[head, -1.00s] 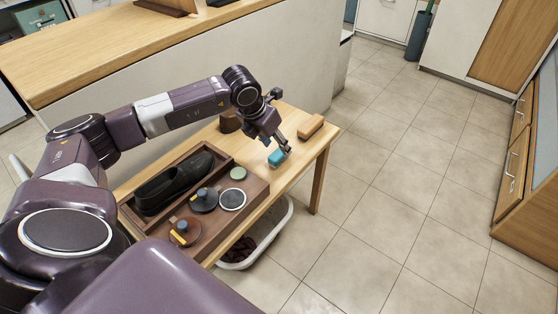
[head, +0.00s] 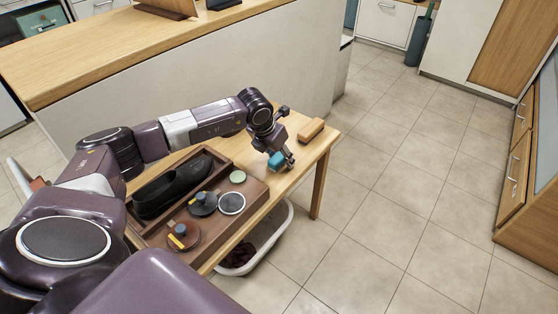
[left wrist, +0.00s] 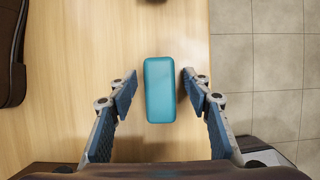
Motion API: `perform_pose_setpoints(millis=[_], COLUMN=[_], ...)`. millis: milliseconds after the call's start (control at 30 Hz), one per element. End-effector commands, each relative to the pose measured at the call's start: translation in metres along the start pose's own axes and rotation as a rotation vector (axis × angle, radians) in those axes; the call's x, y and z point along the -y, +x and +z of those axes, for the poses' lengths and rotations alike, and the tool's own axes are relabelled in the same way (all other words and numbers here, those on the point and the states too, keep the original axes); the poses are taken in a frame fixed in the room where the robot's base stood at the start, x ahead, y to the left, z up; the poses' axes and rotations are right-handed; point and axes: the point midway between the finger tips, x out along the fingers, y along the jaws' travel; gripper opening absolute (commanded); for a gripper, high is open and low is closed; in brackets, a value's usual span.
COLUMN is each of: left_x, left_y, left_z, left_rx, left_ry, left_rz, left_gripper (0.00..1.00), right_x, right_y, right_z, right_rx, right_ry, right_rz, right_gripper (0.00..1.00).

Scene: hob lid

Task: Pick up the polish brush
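A teal rounded block (head: 277,161), which I take to be the polish brush, stands on the wooden table (head: 285,180) near its right end. It also shows in the left wrist view (left wrist: 160,90), upright in the picture. My left gripper (left wrist: 160,76) is open, with one finger on each side of the block and a gap on both sides. In the head view the left gripper (head: 280,156) is right over the block and partly hides it. Any bristles are hidden. My right gripper is in neither view.
A brown tray (head: 222,228) to the left holds a dark shoe (head: 172,187) and several round tins. A tan wooden block (head: 311,129) lies beyond the teal one. A white basket (head: 272,246) sits under the table. Floor to the right is clear.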

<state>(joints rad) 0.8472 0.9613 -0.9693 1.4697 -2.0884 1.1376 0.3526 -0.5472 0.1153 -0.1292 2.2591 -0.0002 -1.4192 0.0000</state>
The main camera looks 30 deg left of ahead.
Motion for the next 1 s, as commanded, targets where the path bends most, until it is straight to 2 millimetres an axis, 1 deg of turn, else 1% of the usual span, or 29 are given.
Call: perform_pose_setpoints(millis=[33,67,367,633,767,867,900,1000], left_x=[0.0,0.0,0.0,0.0,-0.001,-0.001,-0.001,-0.001], left_y=[0.0,0.0,0.0,-0.002,-0.009,-0.02,-0.026,-0.046], left_z=[0.0,0.0,0.0,0.001,0.004,0.009,0.011,0.021], left_rx=[0.0,0.0,-0.001,0.0,0.002,0.003,0.003,0.006], left_ry=[0.0,0.0,0.0,0.0,-0.001,-0.001,0.0,-0.001], left_rz=[0.0,0.0,0.0,0.0,0.0,0.001,0.001,0.001], left_gripper=[0.38,0.34,0.01,0.0,0.0,0.0,0.0,0.0], right_x=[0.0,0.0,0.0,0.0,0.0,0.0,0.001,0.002], right_y=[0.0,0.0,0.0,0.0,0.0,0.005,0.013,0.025], right_z=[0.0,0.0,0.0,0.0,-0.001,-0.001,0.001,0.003], right_rx=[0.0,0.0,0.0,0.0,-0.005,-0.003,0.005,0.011], right_ry=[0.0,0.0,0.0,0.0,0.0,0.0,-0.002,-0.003], right_rz=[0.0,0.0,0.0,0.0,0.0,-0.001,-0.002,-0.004], right_gripper=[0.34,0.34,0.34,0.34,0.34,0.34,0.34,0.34])
